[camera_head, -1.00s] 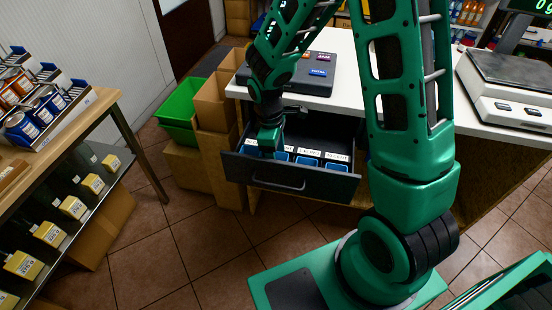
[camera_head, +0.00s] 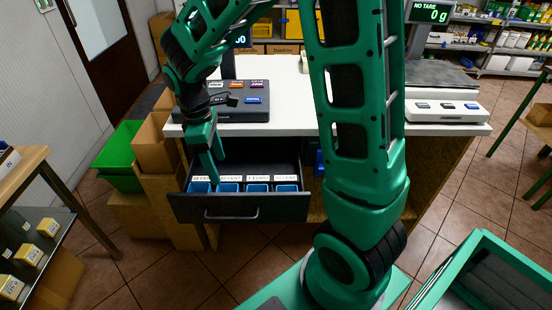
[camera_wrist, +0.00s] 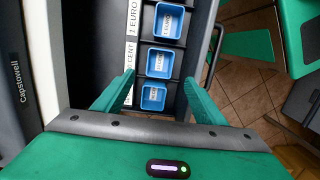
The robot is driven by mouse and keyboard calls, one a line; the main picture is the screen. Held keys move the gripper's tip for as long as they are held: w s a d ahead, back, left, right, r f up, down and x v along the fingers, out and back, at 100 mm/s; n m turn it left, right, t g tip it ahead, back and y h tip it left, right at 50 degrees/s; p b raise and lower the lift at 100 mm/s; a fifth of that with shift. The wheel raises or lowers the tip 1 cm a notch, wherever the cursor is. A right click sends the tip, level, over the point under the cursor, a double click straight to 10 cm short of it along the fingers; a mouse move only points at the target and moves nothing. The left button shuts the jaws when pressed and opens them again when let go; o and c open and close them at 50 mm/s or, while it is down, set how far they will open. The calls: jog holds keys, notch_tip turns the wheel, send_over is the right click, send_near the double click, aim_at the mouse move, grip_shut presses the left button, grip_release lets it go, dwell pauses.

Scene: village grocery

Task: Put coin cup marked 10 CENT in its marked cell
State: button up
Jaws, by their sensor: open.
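The open dark drawer (camera_head: 185,207) under the counter holds a row of blue square cups. The leftmost cup (camera_head: 199,187) sits in the left cell, and it seems to be the nearest cup (camera_wrist: 153,97) in the wrist view. Its marking is too small to read. White labels run along the cells; the wrist view shows a 1 EURO label (camera_wrist: 133,18) and one ending in CENT (camera_wrist: 129,60). My gripper (camera_head: 214,178) is over the drawer's left part. In the wrist view my gripper (camera_wrist: 159,77) is open and empty, its fingers apart on either side above the nearest cups.
The white counter (camera_head: 290,125) above the drawer carries a dark keypad register (camera_head: 235,108) and a scale (camera_head: 445,110). Cardboard boxes (camera_head: 155,145) and a green crate (camera_head: 120,155) stand left of the drawer.

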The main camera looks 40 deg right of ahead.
jog(key=s+d+r+m, duration=0.4)
jog(key=s+d+m, duration=0.4)
jog(key=s, duration=0.4)
jog(key=s+d+r+m+y, duration=0.1)
jog(key=s+d+r+m, duration=0.3)
jog(key=s+d+m, duration=0.5)
jog(key=s+d, duration=0.1)
jog(key=s, duration=0.2)
jog(key=shift+s+d+r+t, duration=0.15)
jog(key=shift+d+r+t, duration=0.1)
jog(key=shift+t, duration=0.15)
jog(key=shift+w+f, duration=0.25)
jog(key=shift+w, duration=0.4)
